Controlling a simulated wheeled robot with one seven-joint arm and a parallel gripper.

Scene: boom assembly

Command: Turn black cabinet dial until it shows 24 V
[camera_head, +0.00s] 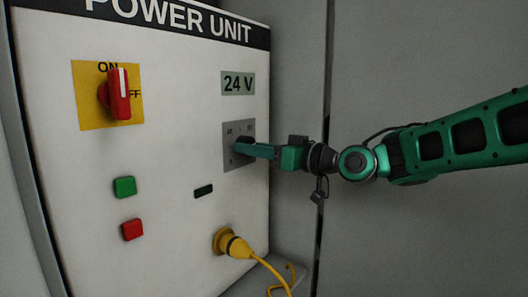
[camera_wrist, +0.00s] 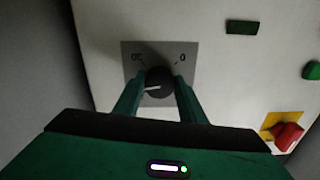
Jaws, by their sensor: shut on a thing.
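The black dial (camera_wrist: 160,84) sits on a grey plate (camera_wrist: 195,57) on the white cabinet front. Its white pointer line shows in the wrist view and points to the left there. My gripper (camera_wrist: 158,86) is shut on the dial, one green finger on each side. In the head view my gripper (camera_head: 240,148) reaches the grey plate from the right and hides much of the dial. The display (camera_head: 238,83) above the plate reads 24 V.
The cabinet (camera_head: 180,205) also carries a red rotary switch (camera_head: 119,94) on a yellow plate, a green button (camera_head: 124,187), a red button (camera_head: 132,229) and a yellow plug (camera_head: 232,243) with a cable below the dial. Grey wall panels stand to the right.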

